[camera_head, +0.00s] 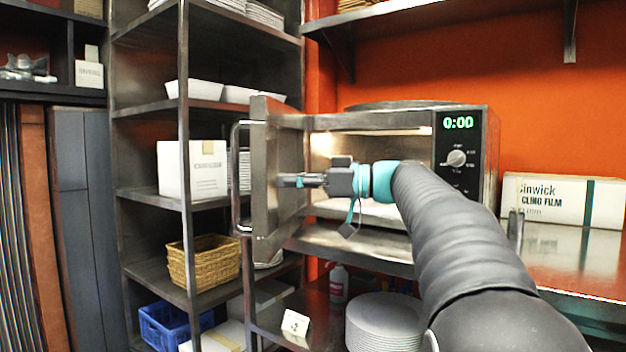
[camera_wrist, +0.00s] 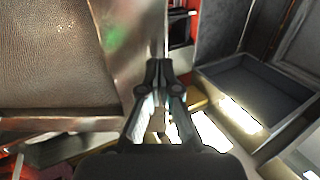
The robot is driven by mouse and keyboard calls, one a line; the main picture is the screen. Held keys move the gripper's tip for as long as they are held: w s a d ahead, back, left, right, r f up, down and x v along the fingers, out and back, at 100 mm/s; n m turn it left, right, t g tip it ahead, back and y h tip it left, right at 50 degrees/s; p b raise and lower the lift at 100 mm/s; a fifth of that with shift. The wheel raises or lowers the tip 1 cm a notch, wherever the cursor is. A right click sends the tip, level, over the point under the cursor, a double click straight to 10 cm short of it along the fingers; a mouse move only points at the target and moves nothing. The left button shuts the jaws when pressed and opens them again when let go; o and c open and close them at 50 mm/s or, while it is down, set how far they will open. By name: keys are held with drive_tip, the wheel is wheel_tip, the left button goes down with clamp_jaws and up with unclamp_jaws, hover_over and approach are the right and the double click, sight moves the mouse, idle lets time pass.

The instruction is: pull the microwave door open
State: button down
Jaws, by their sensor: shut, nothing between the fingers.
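The microwave (camera_head: 478,130) stands on a steel counter, with its lit inside showing and a green 0:00 on its panel. Its door (camera_head: 262,180) stands wide open, swung out to the left, with the bar handle (camera_head: 238,180) on the door's far left side. My gripper (camera_head: 282,181) is in front of the open cavity, pointing left at the inner side of the door. Its fingertips are at or very near the door; I cannot tell if they touch. In the wrist view the fingers (camera_wrist: 157,66) are together with nothing between them.
A steel shelf rack (camera_head: 183,150) with a white box (camera_head: 176,170) and a wicker basket (camera_head: 205,264) stands left of the door. A cling film box (camera_head: 560,200) lies on the counter at right. Stacked plates (camera_head: 383,325) sit below the counter.

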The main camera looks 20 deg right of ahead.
drive_tip(key=shift+w+a, duration=0.35)
drive_tip(key=shift+a, duration=0.25)
